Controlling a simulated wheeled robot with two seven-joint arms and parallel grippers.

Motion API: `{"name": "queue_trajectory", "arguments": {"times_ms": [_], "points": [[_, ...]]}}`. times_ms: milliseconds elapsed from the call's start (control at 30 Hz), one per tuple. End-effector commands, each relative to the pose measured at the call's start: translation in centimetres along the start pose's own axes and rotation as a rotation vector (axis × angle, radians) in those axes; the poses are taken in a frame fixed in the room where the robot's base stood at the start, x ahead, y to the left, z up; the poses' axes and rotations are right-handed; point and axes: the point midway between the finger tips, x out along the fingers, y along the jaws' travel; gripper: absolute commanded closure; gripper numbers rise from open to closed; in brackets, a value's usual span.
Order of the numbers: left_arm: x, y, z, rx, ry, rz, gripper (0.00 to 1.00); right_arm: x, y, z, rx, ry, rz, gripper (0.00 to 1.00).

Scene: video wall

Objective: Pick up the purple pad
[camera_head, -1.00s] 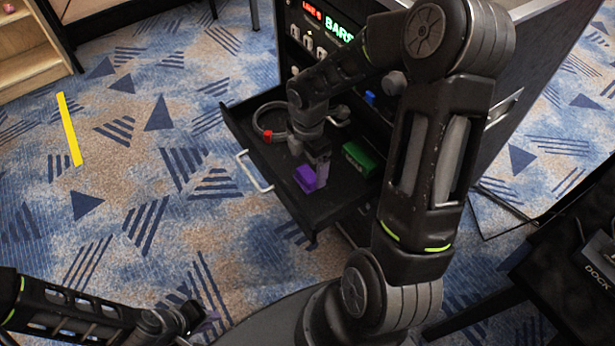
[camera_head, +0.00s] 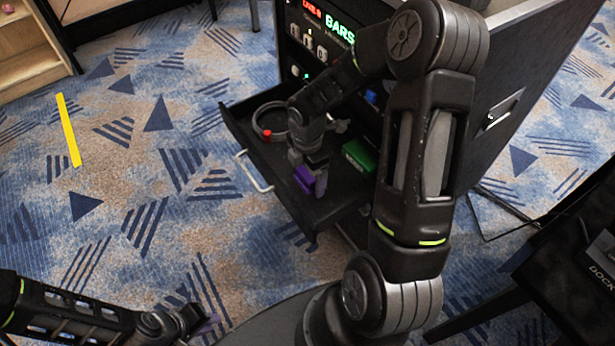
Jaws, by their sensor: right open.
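The purple pad (camera_head: 303,178) lies in the pulled-out black drawer (camera_head: 335,207), near its front edge. My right gripper (camera_head: 311,168) is open and reaches down into the drawer right at the pad. Its fingers hide part of the pad, and I cannot tell whether they touch it. My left gripper (camera_head: 203,322) is low at the bottom left, over the carpet and away from the drawer. Its fingertips are small and dark with a purplish patch, and its opening is unclear.
A green block (camera_head: 358,157) lies right of the pad. A coiled grey cable with a red piece (camera_head: 266,133) lies at the drawer's back left. The drawer handle (camera_head: 254,171) sticks out in front. A black cabinet with lit panel (camera_head: 335,35) stands behind.

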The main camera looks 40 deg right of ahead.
Motion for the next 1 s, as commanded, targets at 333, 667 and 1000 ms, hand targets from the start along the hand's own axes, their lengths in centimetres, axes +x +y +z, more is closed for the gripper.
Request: {"name": "queue_trajectory", "arguments": {"times_ms": [333, 667, 1000], "points": [[0.00, 0.00, 0.00, 0.000, 0.000, 0.000, 0.80, -0.01, 0.00, 0.00, 0.000, 0.000, 0.000, 0.28], [0.00, 0.00, 0.00, 0.000, 0.000, 0.000, 0.80, -0.01, 0.00, 0.00, 0.000, 0.000, 0.000, 0.55], [0.00, 0.00, 0.00, 0.000, 0.000, 0.000, 0.80, -0.02, 0.01, 0.00, 0.000, 0.000, 0.000, 0.76]]}}
